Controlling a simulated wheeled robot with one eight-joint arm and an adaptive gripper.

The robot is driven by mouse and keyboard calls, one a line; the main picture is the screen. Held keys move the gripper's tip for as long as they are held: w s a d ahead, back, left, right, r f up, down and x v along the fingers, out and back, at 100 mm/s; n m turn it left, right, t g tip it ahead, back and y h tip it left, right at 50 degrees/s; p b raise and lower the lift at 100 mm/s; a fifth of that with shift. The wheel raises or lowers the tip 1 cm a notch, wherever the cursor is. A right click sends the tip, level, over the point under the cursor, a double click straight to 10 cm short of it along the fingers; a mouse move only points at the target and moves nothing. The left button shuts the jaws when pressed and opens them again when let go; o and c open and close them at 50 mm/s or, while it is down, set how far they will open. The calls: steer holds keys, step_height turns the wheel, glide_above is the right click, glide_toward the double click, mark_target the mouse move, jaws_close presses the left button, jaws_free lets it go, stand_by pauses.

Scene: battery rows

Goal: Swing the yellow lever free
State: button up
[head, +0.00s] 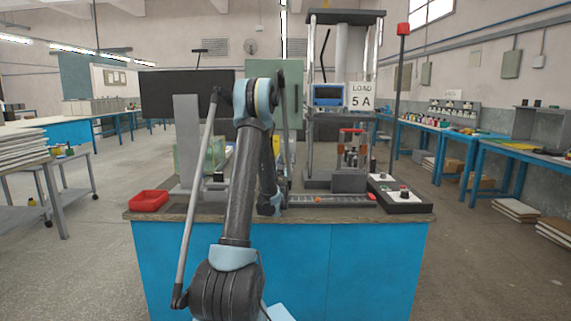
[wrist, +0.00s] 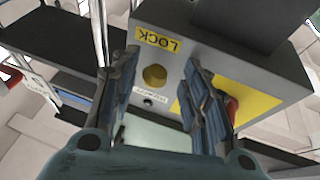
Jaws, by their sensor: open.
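In the wrist view a grey box (wrist: 225,50) carries an upside-down LOCK label (wrist: 158,39). A round yellow part (wrist: 154,76) shows on its face; I cannot tell whether this is the end of the yellow lever. My gripper (wrist: 161,62) is open, with one finger on each side of the round yellow part and nothing visibly held. Whether the fingers touch the box is unclear. A small yellow patch (wrist: 277,150) shows beside my arm in the head view, too small to identify. My arm hides the gripper there.
A yellow plate (wrist: 248,100) with a red part (wrist: 231,108) lies beside the right finger. On the blue bench stand a red tray (head: 149,200), a LOAD 5 A sign (head: 361,95) on a tall frame, and a control box (head: 403,200).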

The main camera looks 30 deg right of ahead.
steer(key=shift+s+d, duration=0.1)
jaws_close()
steer(key=shift+s+d+n+t+y, duration=0.2)
steer(key=shift+d+n+t+y, duration=0.15)
steer(key=shift+n, duration=0.55)
steer(key=shift+s+d+n+t+y, duration=0.2)
steer(key=shift+n+t, duration=0.25)
steer(key=shift+n, duration=0.45)
jaws_free()
glide_toward(290, 136)
steer(key=shift+x, duration=2.7)
